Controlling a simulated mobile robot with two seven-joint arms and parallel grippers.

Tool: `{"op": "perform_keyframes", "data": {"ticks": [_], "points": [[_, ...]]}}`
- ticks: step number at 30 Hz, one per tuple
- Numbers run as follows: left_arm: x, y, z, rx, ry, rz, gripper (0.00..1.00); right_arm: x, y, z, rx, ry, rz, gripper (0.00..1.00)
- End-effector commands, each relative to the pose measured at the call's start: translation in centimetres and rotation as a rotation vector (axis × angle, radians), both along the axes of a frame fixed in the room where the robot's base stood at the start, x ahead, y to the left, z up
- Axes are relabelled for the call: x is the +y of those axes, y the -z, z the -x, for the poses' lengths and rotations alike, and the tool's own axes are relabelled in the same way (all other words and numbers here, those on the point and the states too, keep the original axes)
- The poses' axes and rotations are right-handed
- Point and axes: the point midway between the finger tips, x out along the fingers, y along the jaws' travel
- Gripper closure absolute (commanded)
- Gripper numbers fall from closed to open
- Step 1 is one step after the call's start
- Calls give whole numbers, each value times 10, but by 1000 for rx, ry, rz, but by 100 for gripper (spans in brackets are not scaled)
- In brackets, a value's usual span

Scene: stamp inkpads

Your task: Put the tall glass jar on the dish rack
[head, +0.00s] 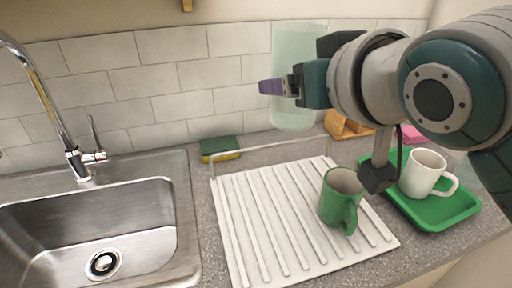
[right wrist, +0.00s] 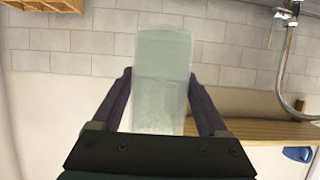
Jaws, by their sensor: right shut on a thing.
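The tall glass jar (head: 293,117) is pale, see-through green and upright in the head view, held in the air in front of the tiled wall, above the back of the dish rack. My right gripper (head: 272,87) is shut on it, with purple fingers at its sides. In the right wrist view the jar (right wrist: 162,65) stands between the two fingers (right wrist: 160,100). The dish rack (head: 262,223) is a white ribbed board on the counter with a thin raised rail at its back. My left gripper is not in view.
A green mug (head: 338,197) stands on the right part of the rack. A green tray (head: 433,212) with a white mug (head: 422,173) is to its right. A sponge (head: 220,149) lies behind the rack, and a sink (head: 95,225) is at left. The rack's left and middle are clear.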

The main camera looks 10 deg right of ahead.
Motion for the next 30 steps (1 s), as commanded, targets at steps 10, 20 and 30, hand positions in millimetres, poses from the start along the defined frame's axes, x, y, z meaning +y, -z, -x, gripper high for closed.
{"op": "perform_keyframes", "data": {"ticks": [10,20,30], "points": [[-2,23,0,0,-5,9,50,2,85,0,5,5,1,100],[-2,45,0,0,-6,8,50,2,154,-1,-1,5,0,100],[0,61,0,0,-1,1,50,2,192,-1,0,5,1,100]]}}
